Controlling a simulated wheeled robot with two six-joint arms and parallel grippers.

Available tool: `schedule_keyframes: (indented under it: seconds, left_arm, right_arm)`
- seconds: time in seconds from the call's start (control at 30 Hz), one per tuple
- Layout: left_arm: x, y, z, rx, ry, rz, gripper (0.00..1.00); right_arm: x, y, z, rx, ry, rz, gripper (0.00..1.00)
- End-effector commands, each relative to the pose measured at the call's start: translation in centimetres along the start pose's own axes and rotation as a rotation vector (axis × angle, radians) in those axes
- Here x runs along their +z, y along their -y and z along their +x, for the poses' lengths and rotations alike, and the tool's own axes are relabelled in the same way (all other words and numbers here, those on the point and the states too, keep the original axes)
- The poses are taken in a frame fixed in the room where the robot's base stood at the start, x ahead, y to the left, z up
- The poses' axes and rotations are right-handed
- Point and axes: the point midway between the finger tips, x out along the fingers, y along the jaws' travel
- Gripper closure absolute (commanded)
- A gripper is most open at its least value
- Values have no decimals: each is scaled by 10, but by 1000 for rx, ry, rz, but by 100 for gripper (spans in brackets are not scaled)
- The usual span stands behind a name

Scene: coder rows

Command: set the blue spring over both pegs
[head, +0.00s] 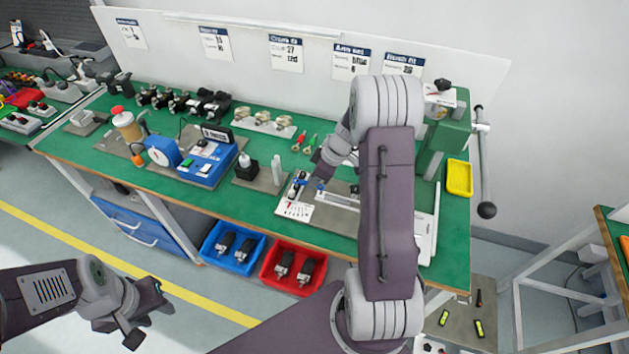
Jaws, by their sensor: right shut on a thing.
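My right gripper (322,178) reaches down over the middle of the green bench, partly hidden by my own arm. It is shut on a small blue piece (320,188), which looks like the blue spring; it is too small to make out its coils. Just left of it is a white card or plate (293,209) with red marks and small dark and blue parts. A grey fixture with a pale bar (340,199) lies to the right, partly behind my arm. I cannot make out the two pegs. My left gripper (150,313) is open and empty, in front of the bench.
A green press (442,135) and yellow tray (459,178) are at the right. Blue (233,248) and red (293,268) bins hang below the front edge.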

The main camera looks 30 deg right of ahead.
Motion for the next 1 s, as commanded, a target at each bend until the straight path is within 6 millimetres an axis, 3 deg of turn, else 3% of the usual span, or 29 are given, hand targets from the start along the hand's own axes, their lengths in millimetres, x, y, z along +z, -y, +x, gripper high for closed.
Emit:
schedule_keyframes:
  seconds: [1.0]
  left_arm:
    - [2, 0, 15, 0, 0, 0, 64]
  right_arm:
    - [4, 0, 7, 1, 1, -1, 100]
